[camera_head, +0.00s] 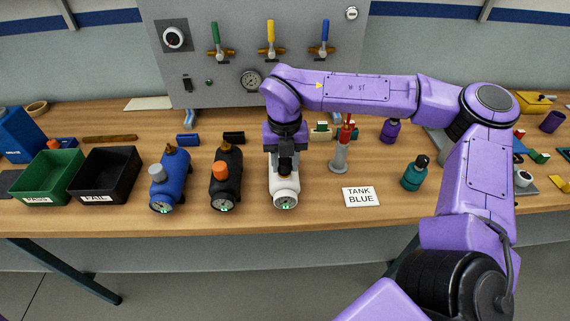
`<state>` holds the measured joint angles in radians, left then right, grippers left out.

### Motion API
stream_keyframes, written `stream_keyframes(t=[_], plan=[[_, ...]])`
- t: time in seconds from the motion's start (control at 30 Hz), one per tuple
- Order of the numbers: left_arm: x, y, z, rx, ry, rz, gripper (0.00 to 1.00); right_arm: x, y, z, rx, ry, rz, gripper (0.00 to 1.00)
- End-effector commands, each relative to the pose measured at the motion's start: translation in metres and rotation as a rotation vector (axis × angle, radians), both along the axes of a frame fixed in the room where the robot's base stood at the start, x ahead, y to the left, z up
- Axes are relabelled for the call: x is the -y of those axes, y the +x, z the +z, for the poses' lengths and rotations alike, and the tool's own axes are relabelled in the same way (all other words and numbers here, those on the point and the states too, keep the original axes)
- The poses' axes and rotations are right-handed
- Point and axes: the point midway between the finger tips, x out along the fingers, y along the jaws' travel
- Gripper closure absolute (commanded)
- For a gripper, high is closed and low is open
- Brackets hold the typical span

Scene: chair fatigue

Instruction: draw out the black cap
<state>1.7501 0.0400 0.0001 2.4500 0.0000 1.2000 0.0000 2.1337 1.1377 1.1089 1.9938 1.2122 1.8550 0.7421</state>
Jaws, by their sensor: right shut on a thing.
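My right gripper (285,162) points straight down over the white tank (286,190). Its fingers are shut on the black cap (285,170) at the top of that tank. The cap is mostly hidden by the dark fingers, and I cannot tell whether it is still seated or lifted a little. The white tank lies on the wooden table with its round gauge end facing me. My left gripper is not in view.
Left of the white tank lie a black tank (232,180) with an orange cap and a blue tank (169,180) with a grey cap. Green (72,188) and black (128,188) bins stand further left. A "TANK BLUE" card (361,197) and teal bottle (414,176) are to the right.

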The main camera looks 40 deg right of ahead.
Motion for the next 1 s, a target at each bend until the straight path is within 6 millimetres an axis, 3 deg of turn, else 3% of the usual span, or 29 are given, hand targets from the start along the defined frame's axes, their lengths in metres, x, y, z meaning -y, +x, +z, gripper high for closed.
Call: stream_keyframes(t=[0.5,0.87,1.0], plan=[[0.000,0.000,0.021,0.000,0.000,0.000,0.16,0.000,0.000,0.024,0.001,-0.001,0.000,0.89],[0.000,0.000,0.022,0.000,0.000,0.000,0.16,0.000,0.000,0.026,0.000,0.000,0.000,0.90],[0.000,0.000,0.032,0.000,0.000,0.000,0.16,0.000,0.000,0.037,0.001,0.000,0.000,0.90]])
